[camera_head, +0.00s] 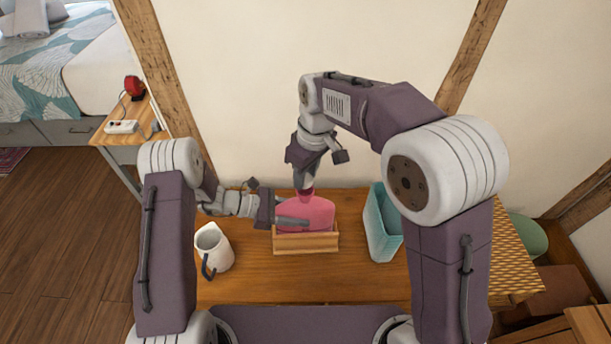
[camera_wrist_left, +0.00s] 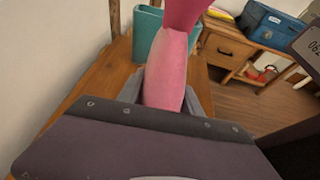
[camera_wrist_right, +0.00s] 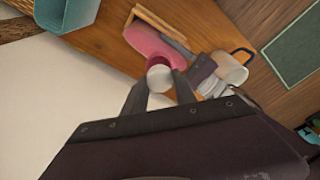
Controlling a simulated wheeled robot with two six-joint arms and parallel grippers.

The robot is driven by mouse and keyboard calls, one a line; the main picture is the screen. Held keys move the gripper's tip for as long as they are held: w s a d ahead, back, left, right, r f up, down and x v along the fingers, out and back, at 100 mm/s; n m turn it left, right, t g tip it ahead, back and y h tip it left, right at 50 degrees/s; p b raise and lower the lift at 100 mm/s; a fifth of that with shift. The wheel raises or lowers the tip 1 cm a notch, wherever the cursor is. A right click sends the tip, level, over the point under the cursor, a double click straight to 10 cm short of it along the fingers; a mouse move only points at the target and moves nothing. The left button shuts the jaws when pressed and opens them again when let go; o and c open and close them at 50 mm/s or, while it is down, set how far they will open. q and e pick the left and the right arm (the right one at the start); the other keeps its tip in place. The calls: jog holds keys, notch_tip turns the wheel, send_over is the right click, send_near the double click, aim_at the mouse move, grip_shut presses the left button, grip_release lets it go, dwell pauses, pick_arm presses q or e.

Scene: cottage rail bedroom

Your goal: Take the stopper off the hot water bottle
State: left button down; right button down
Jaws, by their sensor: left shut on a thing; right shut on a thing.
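The pink hot water bottle (camera_head: 318,213) stands upright in a low wooden holder (camera_head: 306,243) on the table. Its darker funnel-shaped neck (camera_wrist_left: 184,14) rises at the top of the left wrist view. My left gripper (camera_head: 285,221) comes from the left and is shut on the bottle's body, a finger on each side. My right gripper (camera_head: 306,184) points down at the bottle's mouth from above. In the right wrist view its fingers are shut on the pale round stopper (camera_wrist_right: 160,79), beside the dark red neck rim (camera_wrist_right: 157,62). I cannot tell how deep the stopper sits.
A white jug (camera_head: 213,250) stands left of the holder, and a teal basket (camera_head: 382,225) stands to its right. The wall is close behind. The table front (camera_head: 300,285) is clear. A side table with a power strip (camera_head: 121,127) is at the far left.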

jog(key=shift+r, duration=0.1)
jog(key=shift+r, duration=1.95)
pick_arm(q)
jog(key=c, duration=0.7)
grip_release()
pick_arm(e)
notch_tip(320, 180, up, 2)
jog(key=shift+r+p, duration=0.1)
jog(key=shift+p, duration=0.95)
pick_arm(q)
jog(key=v, duration=1.2)
jog(key=shift+a, duration=0.1)
